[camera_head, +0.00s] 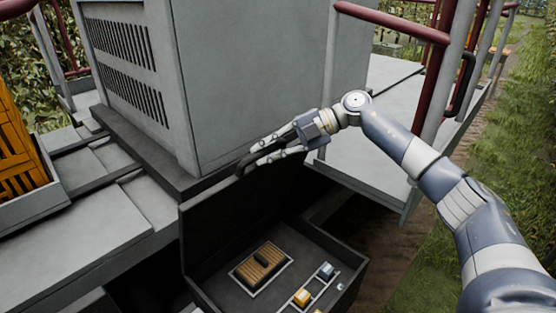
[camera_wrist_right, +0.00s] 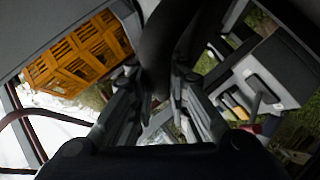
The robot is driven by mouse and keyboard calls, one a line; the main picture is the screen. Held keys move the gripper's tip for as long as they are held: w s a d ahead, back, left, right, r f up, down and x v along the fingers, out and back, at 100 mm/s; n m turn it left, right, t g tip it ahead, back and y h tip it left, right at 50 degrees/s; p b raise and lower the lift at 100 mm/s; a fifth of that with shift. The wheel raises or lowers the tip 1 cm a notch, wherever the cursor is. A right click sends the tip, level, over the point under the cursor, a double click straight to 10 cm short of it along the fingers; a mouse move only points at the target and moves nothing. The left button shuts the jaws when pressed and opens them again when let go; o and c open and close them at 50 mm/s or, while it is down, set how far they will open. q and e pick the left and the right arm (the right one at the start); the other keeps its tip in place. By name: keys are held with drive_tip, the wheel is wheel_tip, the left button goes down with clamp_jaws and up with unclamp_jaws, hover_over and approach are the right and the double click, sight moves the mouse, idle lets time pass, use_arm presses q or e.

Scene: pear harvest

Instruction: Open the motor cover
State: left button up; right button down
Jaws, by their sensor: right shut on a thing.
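The dark motor cover (camera_head: 215,215) stands raised and steeply tilted at the back of an open grey box (camera_head: 350,268) in the head view. My right gripper (camera_head: 250,163) is at the cover's upper edge, shut on a dark curved handle there. In the right wrist view, the handle (camera_wrist_right: 165,45) passes between the fingers of my right gripper (camera_wrist_right: 160,85). The fingers hide part of the handle. Inside the box are a brown ribbed block (camera_head: 262,268), a yellow part (camera_head: 302,297) and a blue-grey part (camera_head: 326,270). My left gripper is not in view.
A large grey vented housing (camera_head: 250,80) stands right behind the cover. A yellow crate (camera_head: 20,145) is at the left, also in the wrist view (camera_wrist_right: 75,60). Red rails (camera_head: 395,22) and a grey post are near my right arm. Grass lies at the right.

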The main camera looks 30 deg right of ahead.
drive_tip(key=shift+m+g+h, duration=0.3)
drive_tip(key=shift+g, duration=0.1)
drive_tip(key=shift+w+a+r+p, duration=0.1)
drive_tip(key=shift+w+a+r, duration=0.1)
drive_tip(key=shift+w, duration=0.45)
drive_tip(key=shift+w+a+r+p, duration=0.1)
drive_tip(key=shift+w+a, duration=0.15)
drive_tip(key=shift+w, duration=0.35)
drive_tip(key=shift+w+a+r+p, duration=0.1)
drive_tip(key=shift+w+a, duration=0.1)
drive_tip(key=shift+w, duration=0.45)
drive_tip(key=c, duration=1.5)
unclamp_jaws()
drive_tip(key=shift+c, duration=0.2)
drive_tip(key=shift+a, duration=0.1)
drive_tip(key=shift+w, duration=0.1)
drive_tip(key=v, duration=1.2)
